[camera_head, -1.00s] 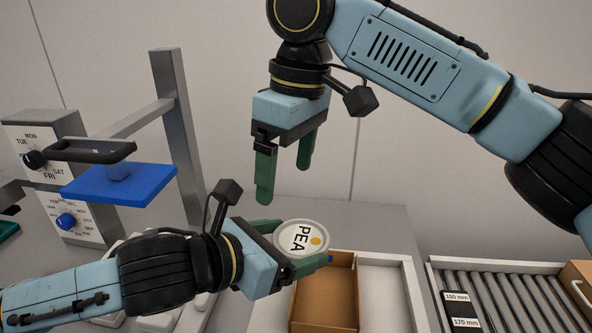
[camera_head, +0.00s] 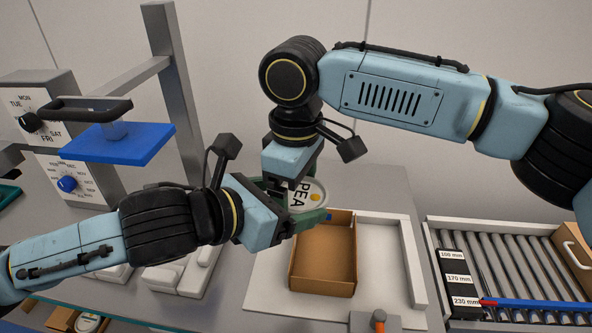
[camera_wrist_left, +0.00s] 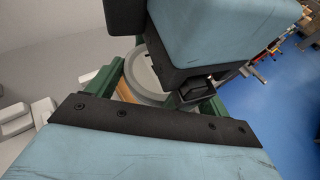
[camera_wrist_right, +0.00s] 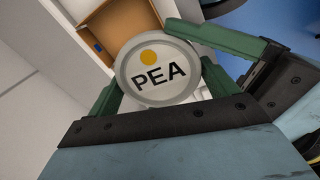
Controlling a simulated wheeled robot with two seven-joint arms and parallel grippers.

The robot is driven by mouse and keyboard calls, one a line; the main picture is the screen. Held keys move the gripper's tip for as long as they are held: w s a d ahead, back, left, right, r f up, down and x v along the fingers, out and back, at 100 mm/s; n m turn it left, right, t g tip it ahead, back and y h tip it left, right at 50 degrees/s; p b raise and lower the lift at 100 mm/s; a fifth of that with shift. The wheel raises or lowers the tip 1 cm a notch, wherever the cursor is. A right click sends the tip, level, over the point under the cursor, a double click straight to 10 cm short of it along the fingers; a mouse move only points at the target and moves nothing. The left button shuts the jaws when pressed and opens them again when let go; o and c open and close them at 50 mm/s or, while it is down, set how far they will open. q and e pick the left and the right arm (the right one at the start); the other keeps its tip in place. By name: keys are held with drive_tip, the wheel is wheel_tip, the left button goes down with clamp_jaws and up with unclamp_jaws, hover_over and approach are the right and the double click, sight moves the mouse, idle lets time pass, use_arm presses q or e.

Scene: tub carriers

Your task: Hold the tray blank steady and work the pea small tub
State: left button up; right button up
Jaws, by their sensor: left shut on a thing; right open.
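The pea small tub (camera_wrist_right: 157,72), round and grey-rimmed with a PEA label and an orange dot, is held in my left gripper (camera_head: 300,203); it also shows in the left wrist view (camera_wrist_left: 146,72). My left gripper is shut on its sides. My right gripper (camera_wrist_right: 160,78) has come down from above, open, with its fingers on either side of the tub; whether they touch it I cannot tell. The tray blank (camera_head: 322,284), a brown open cardboard tray, lies just below and right of the tub, empty. My right gripper partly covers the tub in the head view.
The tray sits inside a white L-shaped fixture (camera_head: 408,262). A roller conveyor (camera_head: 520,262) with length labels lies to the right. A blue-plated press (camera_head: 118,143) and dial boxes (camera_head: 62,183) stand at the left. An orange-tipped part (camera_head: 379,318) is in front.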

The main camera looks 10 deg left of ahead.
drive_tip(key=shift+f, duration=0.3)
drive_tip(key=c, duration=0.6)
use_arm(q)
drive_tip(key=o, duration=1.1)
drive_tip(key=shift+c, duration=0.2)
use_arm(e)
drive_tip(key=shift+c, duration=0.8)
